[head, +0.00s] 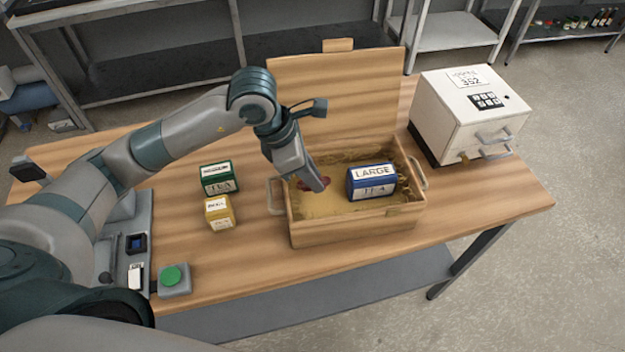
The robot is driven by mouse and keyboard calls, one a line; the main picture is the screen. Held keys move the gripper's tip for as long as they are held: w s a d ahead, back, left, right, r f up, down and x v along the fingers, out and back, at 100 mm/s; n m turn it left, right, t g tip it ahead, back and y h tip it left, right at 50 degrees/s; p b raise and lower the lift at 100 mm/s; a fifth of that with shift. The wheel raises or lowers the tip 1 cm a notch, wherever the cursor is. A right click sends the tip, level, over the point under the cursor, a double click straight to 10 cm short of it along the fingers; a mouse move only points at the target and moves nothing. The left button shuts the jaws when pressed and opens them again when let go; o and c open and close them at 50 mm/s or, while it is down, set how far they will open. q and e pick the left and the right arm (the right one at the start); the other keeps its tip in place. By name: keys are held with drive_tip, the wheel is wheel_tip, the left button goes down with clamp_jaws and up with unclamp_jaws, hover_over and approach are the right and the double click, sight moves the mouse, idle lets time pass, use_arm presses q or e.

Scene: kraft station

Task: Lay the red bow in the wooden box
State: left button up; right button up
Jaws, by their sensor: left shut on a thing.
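The open wooden box (350,229) stands on the table with its lid raised at the back. My left gripper (317,187) reaches down into the left part of the box and is shut on the red bow (301,184). Only small red parts of the bow show beside the fingers; the rest is hidden. I cannot tell whether the bow touches the box floor. A blue tin labelled LARGE (371,181) lies in the right part of the box. My right gripper is not in view.
A green tea tin (218,178) and a yellow tin (219,212) stand left of the box. A white cabinet (470,110) is at the back right. A green button (173,278) sits at the front left. The table's right end (490,190) is clear.

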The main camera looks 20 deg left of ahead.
use_arm(q)
drive_tip(key=shift+f, duration=0.8)
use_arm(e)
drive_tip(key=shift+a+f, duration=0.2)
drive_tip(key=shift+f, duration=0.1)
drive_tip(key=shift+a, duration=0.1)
use_arm(q)
drive_tip(key=shift+f+b, duration=0.2)
drive_tip(key=shift+b, duration=0.25)
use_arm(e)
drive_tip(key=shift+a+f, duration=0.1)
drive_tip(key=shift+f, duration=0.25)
use_arm(q)
drive_tip(key=shift+f+b, duration=0.2)
drive_tip(key=shift+b, duration=0.1)
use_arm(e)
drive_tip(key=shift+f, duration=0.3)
use_arm(q)
drive_tip(key=shift+f, duration=0.15)
drive_tip(key=o, duration=0.7)
drive_tip(key=shift+o, duration=0.2)
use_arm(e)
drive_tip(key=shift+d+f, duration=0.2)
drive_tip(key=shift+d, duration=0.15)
